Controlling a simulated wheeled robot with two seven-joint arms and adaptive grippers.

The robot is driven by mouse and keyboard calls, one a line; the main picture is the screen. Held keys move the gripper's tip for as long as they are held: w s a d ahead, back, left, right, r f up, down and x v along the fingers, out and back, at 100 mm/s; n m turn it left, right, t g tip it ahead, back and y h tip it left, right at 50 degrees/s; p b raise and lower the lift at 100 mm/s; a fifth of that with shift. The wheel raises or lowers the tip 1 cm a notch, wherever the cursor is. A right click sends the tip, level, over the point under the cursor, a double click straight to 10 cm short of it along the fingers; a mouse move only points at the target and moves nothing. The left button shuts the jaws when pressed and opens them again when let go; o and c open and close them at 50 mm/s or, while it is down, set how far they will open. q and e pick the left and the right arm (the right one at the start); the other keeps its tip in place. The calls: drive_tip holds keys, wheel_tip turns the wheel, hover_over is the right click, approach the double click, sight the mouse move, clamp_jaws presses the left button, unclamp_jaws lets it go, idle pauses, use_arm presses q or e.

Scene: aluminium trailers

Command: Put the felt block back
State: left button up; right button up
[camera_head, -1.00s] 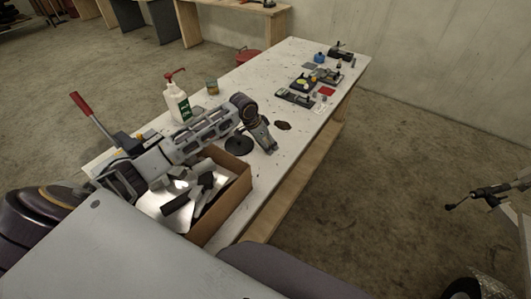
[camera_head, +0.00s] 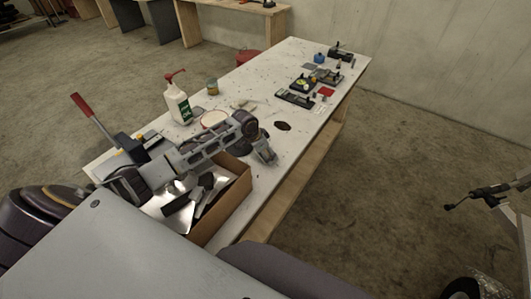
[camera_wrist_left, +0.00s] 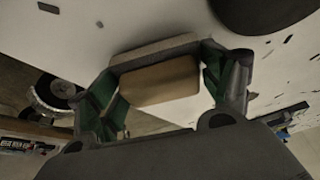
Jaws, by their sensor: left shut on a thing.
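My left gripper (camera_head: 266,156) reaches over the bench from the left, just beyond the far right corner of the cardboard box. In the left wrist view, the left gripper (camera_wrist_left: 165,82) is shut on the felt block (camera_wrist_left: 160,80), a tan block with a grey layer along its far side. The green-lined fingers press on its two ends. In the head view the block is too small and hidden to make out. The wrist view shows pale bench top beyond the block; I cannot tell whether it touches the bench. My right gripper is not in view.
The open cardboard box (camera_head: 232,209) holds metal tools beneath my left arm. A pump bottle (camera_head: 178,105), a pale round dish (camera_head: 214,118) and a small tin (camera_head: 212,87) stand beyond. Several small tools lie at the far end. The bench's middle right, around a dark stain (camera_head: 283,126), is clear.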

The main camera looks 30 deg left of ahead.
use_arm(q)
drive_tip(key=shift+f, duration=0.25)
drive_tip(key=shift+f, duration=0.1)
drive_tip(key=o, duration=1)
drive_tip(key=shift+c, duration=0.2)
drive_tip(key=v, duration=1.2)
drive_tip(key=shift+b, duration=0.35)
